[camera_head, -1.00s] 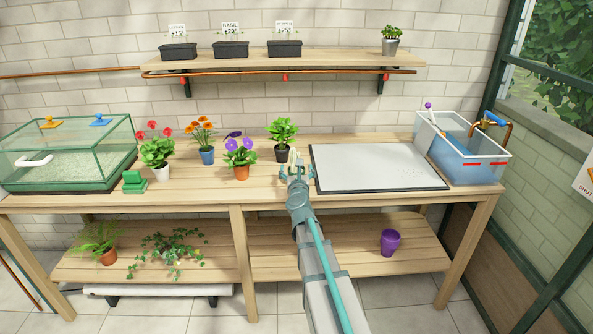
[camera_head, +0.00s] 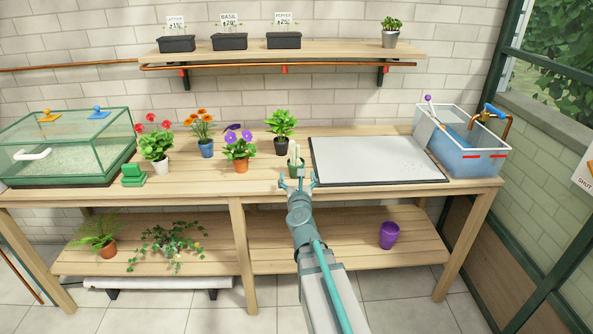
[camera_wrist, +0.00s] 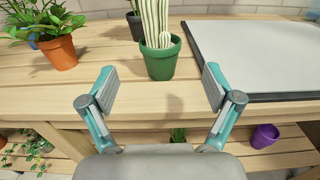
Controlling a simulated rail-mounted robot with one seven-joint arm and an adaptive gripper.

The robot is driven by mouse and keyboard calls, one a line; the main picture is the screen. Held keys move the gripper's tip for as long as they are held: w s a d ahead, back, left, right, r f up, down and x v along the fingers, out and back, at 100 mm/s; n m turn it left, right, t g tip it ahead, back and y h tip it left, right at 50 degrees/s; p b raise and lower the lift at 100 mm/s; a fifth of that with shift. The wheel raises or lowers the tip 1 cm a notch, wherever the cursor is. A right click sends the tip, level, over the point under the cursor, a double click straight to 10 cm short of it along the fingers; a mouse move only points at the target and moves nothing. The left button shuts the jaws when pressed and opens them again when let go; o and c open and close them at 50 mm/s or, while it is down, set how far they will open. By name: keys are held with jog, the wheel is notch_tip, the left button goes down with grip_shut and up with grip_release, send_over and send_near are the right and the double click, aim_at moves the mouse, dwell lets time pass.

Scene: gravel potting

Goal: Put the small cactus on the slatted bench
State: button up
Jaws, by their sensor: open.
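The small cactus is pale and ribbed, with several upright columns, in a green pot (camera_head: 295,164). It stands upright on the wooden plank-topped bench (camera_head: 210,185), near the front edge and just left of the grey-white board. In the wrist view the cactus pot (camera_wrist: 162,62) is straight ahead, beyond my fingertips. My gripper (camera_head: 298,182) is open and empty at the bench's front edge, in front of the pot. In the wrist view the fingers (camera_wrist: 160,86) are spread wide, with bare wood between them and the pot. They appear not to touch it.
A purple-flowered plant in an orange pot (camera_head: 241,165) stands left of the cactus, and a leafy plant in a black pot (camera_head: 281,147) behind it. The flat board (camera_head: 375,160) lies to the right. A purple pot (camera_head: 389,235) sits on the lower shelf.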

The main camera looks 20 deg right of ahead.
jog(key=s+a+f+n+g+y, duration=0.2)
jog(key=a+f+n+y, duration=0.2)
jog(key=a+f+n, duration=0.45)
jog(key=s+a+f+n+g+y, duration=0.1)
jog(key=s+a+f+n+y, duration=0.25)
jog(key=f, duration=0.75)
jog(key=s+a+f+n+g+y, duration=0.1)
jog(key=s+a+f+n+g, duration=0.3)
jog(key=f, duration=0.4)
jog(key=s+a+f+n+g+y, duration=0.1)
jog(key=s+a+f+n+g, duration=0.1)
jog(key=s+a+f+n, duration=0.45)
jog(key=s+f+n+g, duration=0.7)
jog(key=s+f+n, duration=0.2)
jog(key=s+f, duration=0.55)
jog(key=s+d+f+n+g+h, duration=0.1)
jog(key=s+f+n+g, duration=0.1)
jog(key=s, duration=0.8)
jog(key=s+d+f+n+g+h, duration=0.1)
jog(key=s+n+g, duration=0.4)
jog(key=s, duration=0.6)
jog(key=shift+s+d+f+n+h, duration=0.35)
jog(key=shift+d+f+n, duration=0.2)
jog(key=shift+n, duration=0.4)
